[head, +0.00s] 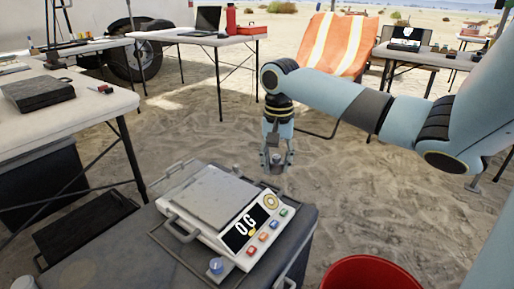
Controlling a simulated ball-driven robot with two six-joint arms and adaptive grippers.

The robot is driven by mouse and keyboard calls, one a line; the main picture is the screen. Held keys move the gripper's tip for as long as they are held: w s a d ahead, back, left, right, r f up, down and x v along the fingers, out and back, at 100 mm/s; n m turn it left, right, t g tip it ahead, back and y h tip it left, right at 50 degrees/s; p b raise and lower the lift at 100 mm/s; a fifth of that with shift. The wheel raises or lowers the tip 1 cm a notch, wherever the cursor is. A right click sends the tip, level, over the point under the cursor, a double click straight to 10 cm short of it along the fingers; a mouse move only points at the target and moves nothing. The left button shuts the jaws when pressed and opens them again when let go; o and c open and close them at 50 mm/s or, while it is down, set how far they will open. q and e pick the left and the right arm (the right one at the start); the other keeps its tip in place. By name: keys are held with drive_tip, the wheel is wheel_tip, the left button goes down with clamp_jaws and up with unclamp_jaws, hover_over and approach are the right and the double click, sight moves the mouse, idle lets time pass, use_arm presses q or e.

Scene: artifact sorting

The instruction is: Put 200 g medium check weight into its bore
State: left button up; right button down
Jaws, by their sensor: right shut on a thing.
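My right gripper (277,160) hangs pointing down over the sand, beyond the back right corner of the scale. It is shut on a small grey metal piece (276,167), likely the 200 g medium check weight. The fingers cover much of it, and its marking is too small to read. The weight is held in the air, apart from the scale. No bore can be made out in this view. My left gripper is not in view.
A scale (205,198) reading 0 G sits on a dark case (178,268). A small blue-topped piece (216,266) stands at its front. A red bucket (372,274) is at the bottom right. A white table (62,110) stands left. Sand beyond the case is open.

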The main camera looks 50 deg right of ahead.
drive_tip(key=shift+s+d+r+p, duration=0.45)
drive_tip(key=shift+s+r, duration=0.2)
drive_tip(key=shift+r, duration=0.1)
wheel_tip(320, 180, up, 7)
drive_tip(key=p, duration=0.6)
drive_tip(key=shift+w+r, duration=0.15)
drive_tip(key=shift+r, duration=0.05)
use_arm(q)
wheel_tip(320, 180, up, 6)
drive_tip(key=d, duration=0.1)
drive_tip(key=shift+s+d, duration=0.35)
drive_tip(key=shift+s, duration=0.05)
use_arm(e)
drive_tip(key=shift+f, duration=0.2)
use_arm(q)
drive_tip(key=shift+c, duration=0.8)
